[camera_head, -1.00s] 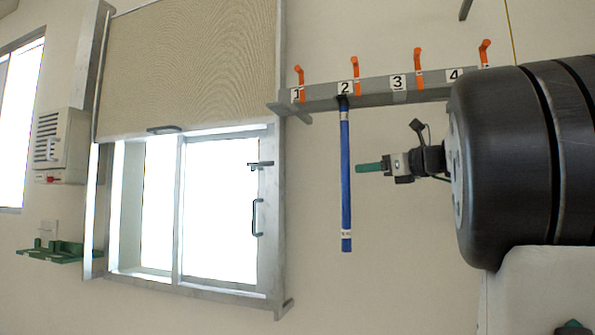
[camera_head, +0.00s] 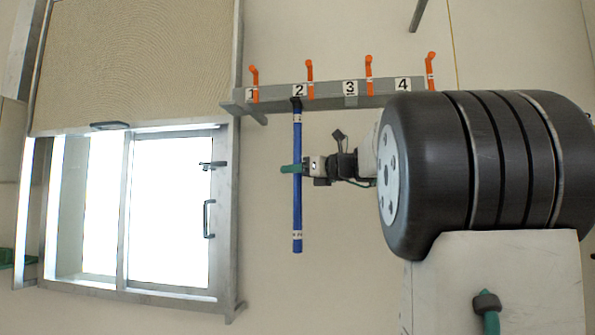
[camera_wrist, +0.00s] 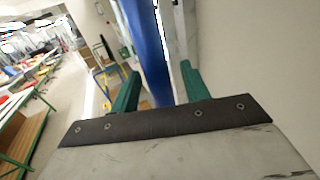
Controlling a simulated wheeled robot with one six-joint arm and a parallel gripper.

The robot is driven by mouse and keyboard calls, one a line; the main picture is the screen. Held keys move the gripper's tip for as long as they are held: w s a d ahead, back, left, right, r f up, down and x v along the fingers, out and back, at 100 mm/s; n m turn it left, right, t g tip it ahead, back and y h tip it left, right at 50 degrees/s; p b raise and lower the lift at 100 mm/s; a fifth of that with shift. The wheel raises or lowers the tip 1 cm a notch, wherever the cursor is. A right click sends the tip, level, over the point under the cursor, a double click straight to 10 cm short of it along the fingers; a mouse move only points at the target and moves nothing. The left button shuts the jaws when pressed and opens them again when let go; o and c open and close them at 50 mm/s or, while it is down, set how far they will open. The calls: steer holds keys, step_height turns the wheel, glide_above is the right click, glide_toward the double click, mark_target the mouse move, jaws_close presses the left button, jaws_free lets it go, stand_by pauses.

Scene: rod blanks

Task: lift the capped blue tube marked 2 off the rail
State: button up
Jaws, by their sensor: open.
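The capped blue tube (camera_head: 297,212) hangs upright below the number 2 plate on the grey rail (camera_head: 325,104). Its dark top meets the rail, and a white label band is near its lower end. My gripper (camera_head: 291,169) is at the tube's middle height, with a green finger crossing in front of the tube. In the wrist view the blue tube (camera_wrist: 148,45) stands between my two green fingers (camera_wrist: 158,88). The fingers are open, with a visible gap on the right side; contact on the left side is hard to tell.
Orange hooks (camera_head: 310,77) stand along the rail, with plates marked 3 (camera_head: 350,87) and 4 (camera_head: 403,84) to the right. A window (camera_head: 168,210) with a metal frame and a beige blind (camera_head: 140,60) is left of the tube. Wall below the rail is bare.

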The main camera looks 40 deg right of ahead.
mark_target(299, 142)
jaws_close()
steer(key=shift+r, duration=0.1)
steer(key=r, duration=0.7)
steer(key=shift+s+a, duration=0.25)
steer(key=shift+a, duration=0.1)
steer(key=s+a, duration=1.1)
steer(key=a, duration=0.4)
steer(key=shift+a, duration=0.4)
steer(key=shift+f, duration=0.1)
